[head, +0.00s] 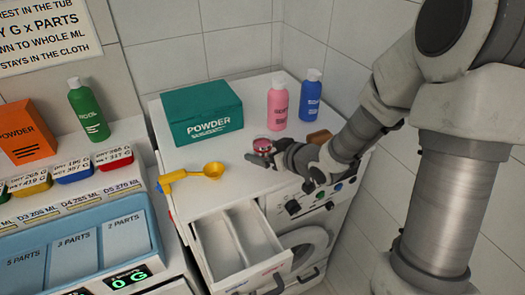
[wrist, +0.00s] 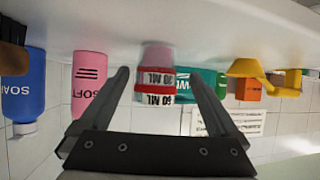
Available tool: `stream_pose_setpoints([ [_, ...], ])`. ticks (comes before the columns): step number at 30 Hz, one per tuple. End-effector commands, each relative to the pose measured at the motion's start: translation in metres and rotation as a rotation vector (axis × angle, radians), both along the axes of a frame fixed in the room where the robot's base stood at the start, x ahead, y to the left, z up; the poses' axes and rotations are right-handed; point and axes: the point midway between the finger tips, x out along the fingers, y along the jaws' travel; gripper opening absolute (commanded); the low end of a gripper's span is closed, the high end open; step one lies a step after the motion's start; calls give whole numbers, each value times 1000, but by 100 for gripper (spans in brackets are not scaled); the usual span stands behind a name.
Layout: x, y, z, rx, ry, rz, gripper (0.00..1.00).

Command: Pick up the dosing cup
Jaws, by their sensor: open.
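The dosing cup (head: 262,144) is a small pink cup on the white machine top, just beyond my gripper (head: 268,156). In the wrist view, which is upside down, the dosing cup (wrist: 155,82) has a red and white band reading 60 ML. My gripper (wrist: 158,78) is open, with one finger on each side of the cup in that view and a gap to each. I cannot tell how far the cup sits between the fingertips. In the head view my gripper hides part of the cup's front.
A green POWDER box (head: 202,112) is behind left. A yellow scoop (head: 198,174) lies to the left. A drawer (head: 228,247) is open in front.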

Motion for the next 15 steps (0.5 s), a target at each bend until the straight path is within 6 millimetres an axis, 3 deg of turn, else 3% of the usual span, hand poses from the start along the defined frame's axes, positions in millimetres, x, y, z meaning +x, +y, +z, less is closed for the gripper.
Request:
stream_pose_setpoints([
  [9,31,16,-15,0,1,2,97],
  [15,40,21,-21,-1,0,0,97],
])
